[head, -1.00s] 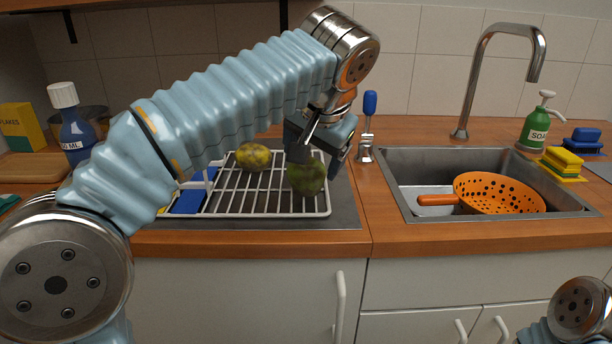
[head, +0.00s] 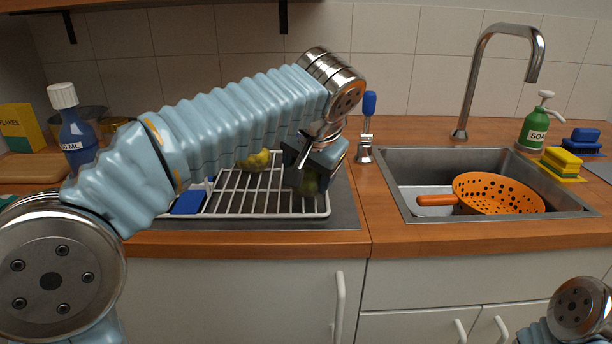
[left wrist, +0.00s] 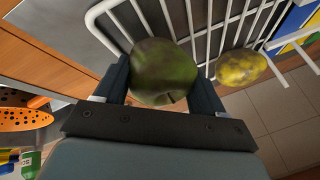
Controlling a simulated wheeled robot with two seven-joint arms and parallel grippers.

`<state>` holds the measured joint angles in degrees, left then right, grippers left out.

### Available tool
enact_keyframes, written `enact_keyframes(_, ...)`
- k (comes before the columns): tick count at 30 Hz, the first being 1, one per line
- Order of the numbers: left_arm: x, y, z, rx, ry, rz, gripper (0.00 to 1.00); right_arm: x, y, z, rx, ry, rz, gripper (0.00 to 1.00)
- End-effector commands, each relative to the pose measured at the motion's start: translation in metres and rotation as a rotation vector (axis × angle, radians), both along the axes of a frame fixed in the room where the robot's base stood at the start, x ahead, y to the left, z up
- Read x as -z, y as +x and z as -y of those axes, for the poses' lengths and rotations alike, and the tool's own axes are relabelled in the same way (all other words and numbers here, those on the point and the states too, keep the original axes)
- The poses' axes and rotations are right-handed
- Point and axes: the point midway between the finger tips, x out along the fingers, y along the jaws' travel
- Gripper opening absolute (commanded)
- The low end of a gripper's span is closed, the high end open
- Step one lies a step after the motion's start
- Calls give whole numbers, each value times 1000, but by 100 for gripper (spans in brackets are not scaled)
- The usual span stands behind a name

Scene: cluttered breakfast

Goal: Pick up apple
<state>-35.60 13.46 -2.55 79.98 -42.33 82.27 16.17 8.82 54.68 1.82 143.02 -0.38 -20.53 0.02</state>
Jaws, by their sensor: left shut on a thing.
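The apple (left wrist: 162,72), dark green and mottled, sits between the two fingers of my left gripper (left wrist: 160,80) in the left wrist view. The fingers are shut on its sides. In the head view my left gripper (head: 314,176) points down over the right part of the white wire dish rack, and the apple (head: 311,186) shows only partly between the fingers. The apple is at the rack's wires; I cannot tell whether it touches them. My right gripper is out of view; only part of my right arm shows at the lower right.
A mottled yellow fruit (head: 254,161) lies on the dish rack (head: 262,214), left of the apple. The sink (head: 400,180) holds an orange colander (head: 490,192). A blue bottle (head: 76,135) stands at the left.

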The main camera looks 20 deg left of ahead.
Motion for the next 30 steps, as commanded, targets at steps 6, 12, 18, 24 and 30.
enact_keyframes(6, -2, 0, 0, 0, 1, -3, 34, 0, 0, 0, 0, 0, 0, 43)
enact_keyframes(12, -28, 1, 1, 0, -2, 2, 34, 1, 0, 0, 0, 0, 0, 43)
enact_keyframes(18, -78, -21, 37, 5, -1, 2, 34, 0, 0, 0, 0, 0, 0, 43)
enact_keyframes(24, -108, -49, 80, 6, 1, 0, 34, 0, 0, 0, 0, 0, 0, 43)
enact_keyframes(30, -124, -68, 109, 1, 0, 0, 34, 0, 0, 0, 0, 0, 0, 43)
